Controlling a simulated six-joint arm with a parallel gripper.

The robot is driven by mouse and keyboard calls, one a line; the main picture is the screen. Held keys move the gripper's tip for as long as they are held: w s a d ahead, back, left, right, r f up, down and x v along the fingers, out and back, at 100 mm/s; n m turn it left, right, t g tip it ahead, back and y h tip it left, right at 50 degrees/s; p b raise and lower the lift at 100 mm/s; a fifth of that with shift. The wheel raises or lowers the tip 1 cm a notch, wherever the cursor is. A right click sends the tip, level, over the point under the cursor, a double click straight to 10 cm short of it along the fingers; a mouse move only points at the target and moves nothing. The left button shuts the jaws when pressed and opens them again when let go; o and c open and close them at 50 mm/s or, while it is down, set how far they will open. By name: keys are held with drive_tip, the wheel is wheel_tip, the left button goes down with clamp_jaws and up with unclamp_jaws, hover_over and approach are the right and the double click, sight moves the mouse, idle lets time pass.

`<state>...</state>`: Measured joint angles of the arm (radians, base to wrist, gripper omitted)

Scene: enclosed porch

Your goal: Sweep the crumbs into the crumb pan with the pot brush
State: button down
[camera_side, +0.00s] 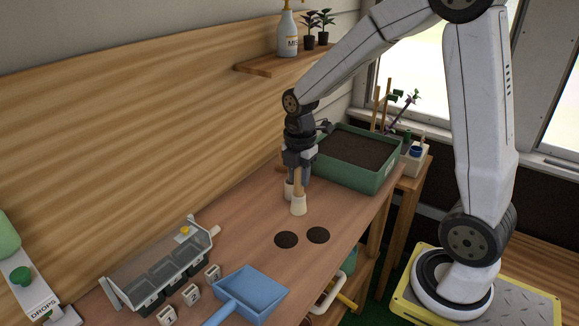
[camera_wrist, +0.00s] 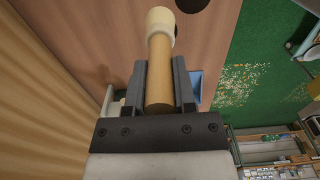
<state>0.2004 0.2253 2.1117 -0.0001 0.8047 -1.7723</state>
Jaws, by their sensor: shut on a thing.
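My gripper (camera_side: 299,170) is shut on the wooden handle of the pot brush, which points down over the bench. Its cream head (camera_side: 298,206) is at or just above the bench top; I cannot tell if it touches. The wrist view shows the brush handle (camera_wrist: 159,75) between the two fingers (camera_wrist: 160,85). A second cream shape (camera_side: 289,190) shows just behind the brush. The blue crumb pan (camera_side: 259,289) lies nearer the side camera, its handle toward the bottom edge. Two dark round patches (camera_side: 286,240) lie between brush and pan; I cannot make out separate crumbs on the bench.
A green soil tray (camera_side: 376,181) stands behind my gripper at the bench's far end. A grey compartment tray (camera_side: 160,270) and small numbered blocks (camera_side: 191,294) are left of the pan. A wooden wall panel (camera_side: 130,130) borders the bench. Pale specks (camera_wrist: 236,86) lie on the green floor.

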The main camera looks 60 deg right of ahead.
sight(296, 195)
drive_tip(key=shift+w+a+f, duration=0.1)
drive_tip(key=shift+w+a, duration=0.05)
drive_tip(key=shift+a, duration=0.05)
drive_tip(key=shift+f, duration=0.15)
drive_tip(key=shift+f, duration=2.6)
drive_tip(key=shift+a, duration=0.1)
drive_tip(key=a, duration=1.4)
drive_tip(key=shift+a, duration=0.2)
idle(0.3)
drive_tip(key=shift+r, duration=0.1)
idle(0.4)
